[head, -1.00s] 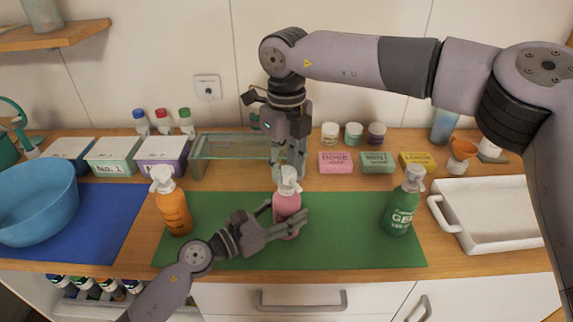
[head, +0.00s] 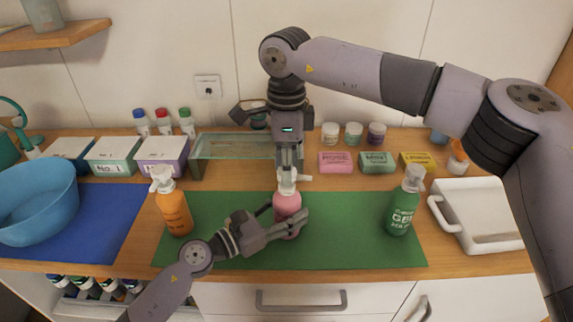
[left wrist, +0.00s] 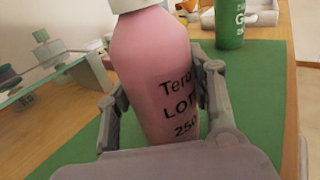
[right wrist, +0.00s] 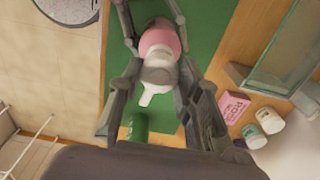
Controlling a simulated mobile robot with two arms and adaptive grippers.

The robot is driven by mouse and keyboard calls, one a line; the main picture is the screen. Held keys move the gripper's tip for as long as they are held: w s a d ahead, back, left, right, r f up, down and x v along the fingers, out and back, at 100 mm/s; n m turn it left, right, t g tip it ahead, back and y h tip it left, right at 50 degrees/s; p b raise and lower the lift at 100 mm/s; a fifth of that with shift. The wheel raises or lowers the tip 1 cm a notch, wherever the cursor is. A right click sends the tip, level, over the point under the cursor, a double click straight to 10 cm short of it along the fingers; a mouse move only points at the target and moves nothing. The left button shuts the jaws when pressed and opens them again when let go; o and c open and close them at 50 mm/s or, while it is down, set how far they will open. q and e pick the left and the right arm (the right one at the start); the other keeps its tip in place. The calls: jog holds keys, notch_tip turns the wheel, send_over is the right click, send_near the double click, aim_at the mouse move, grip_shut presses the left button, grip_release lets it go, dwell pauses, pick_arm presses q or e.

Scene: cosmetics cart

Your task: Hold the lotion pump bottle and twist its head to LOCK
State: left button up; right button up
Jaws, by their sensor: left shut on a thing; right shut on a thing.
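The pink lotion pump bottle (head: 287,207) with a white pump head (head: 287,183) stands upright on the green mat (head: 340,245). Its body and printed label also show in the left wrist view (left wrist: 155,75). My left gripper (head: 286,222) is shut around the bottle's body from the left and front. My right gripper (head: 289,172) points down from above and is shut on the pump head. In the right wrist view the white head (right wrist: 158,73) sits between the fingers, with its nozzle pointing toward the bottom of the picture.
An orange pump bottle (head: 174,212) stands left and a green one (head: 403,203) right on the mat. A glass box (head: 225,147) is behind, left of my right gripper. Soap bars (head: 377,162), small jars (head: 354,134) and a white tray (head: 480,213) lie to the right.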

jog(key=shift+d+n, duration=0.1)
jog(key=shift+n, duration=0.5)
jog(key=o, duration=1.2)
notch_tip(320, 180, up, 12)
